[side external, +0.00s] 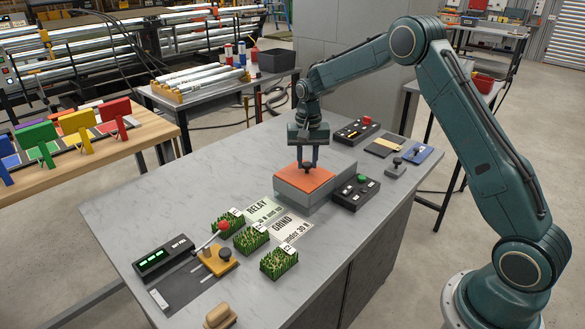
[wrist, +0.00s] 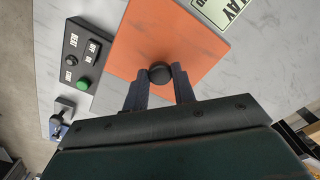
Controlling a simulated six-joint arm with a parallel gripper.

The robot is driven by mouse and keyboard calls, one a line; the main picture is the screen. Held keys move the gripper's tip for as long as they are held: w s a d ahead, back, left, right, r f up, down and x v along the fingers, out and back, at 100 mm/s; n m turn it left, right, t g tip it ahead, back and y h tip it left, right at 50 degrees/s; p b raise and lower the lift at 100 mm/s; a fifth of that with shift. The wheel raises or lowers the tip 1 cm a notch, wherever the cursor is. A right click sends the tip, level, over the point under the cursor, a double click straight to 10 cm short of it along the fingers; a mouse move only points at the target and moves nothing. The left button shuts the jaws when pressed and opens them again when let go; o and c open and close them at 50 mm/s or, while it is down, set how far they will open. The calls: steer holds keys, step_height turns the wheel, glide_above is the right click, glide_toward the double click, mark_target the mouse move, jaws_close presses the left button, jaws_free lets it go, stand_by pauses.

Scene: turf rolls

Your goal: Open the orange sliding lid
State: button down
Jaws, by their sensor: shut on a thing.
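The orange sliding lid (side external: 304,180) lies flat on top of a grey box (side external: 297,200) on the grey table. In the side view it appears to cover most of the box top. In the wrist view the orange lid (wrist: 152,35) fills the upper middle, with a round black knob (wrist: 160,72) on it. My gripper (side external: 311,166) points down over the lid. In the wrist view my gripper (wrist: 160,88) has its two fingers on either side of the knob, shut on it. The inside of the box is hidden.
A control box with a green button (side external: 356,192) stands close right of the grey box; one with a red button (side external: 356,130) is behind. Several turf pieces (side external: 251,238), RELAY and GRIND cards (side external: 290,229) and a scale display (side external: 163,256) lie to the front left.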

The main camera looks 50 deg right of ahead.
steer(key=d, duration=1.1)
steer(key=shift+d, duration=0.35)
steer(key=c, duration=1.1)
jaws_free()
steer(key=shift+c, duration=0.2)
steer(key=shift+r, duration=0.15)
step_height(320, 180, up, 14)
steer(key=shift+a, duration=0.1)
